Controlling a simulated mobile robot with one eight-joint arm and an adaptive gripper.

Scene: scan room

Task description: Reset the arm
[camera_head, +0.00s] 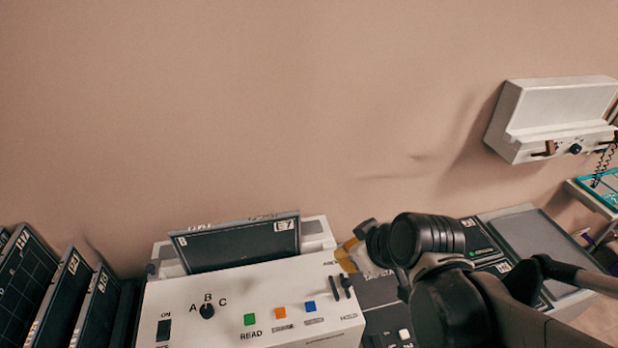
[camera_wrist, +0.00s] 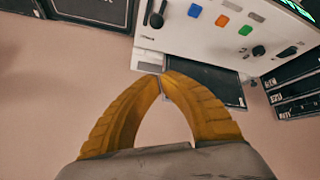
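My gripper (camera_wrist: 163,76) has two ribbed yellow fingers. Their tips meet in the wrist view, with nothing visible between them. In the head view, a little of the yellow gripper (camera_head: 347,256) shows behind the right end of the white reader box (camera_head: 255,296). My dark arm reaches in from the lower right and hides part of the gripper. The box also shows upside down in the wrist view (camera_wrist: 222,38), beyond the fingertips.
A dark plate marked E7 (camera_head: 238,245) stands at the reader's back. It has a dial (camera_head: 207,311) and green, orange and blue buttons. Dark panels (camera_head: 62,290) stand at left. A white case (camera_head: 556,118) is on the wall at right. The wall above the reader is bare.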

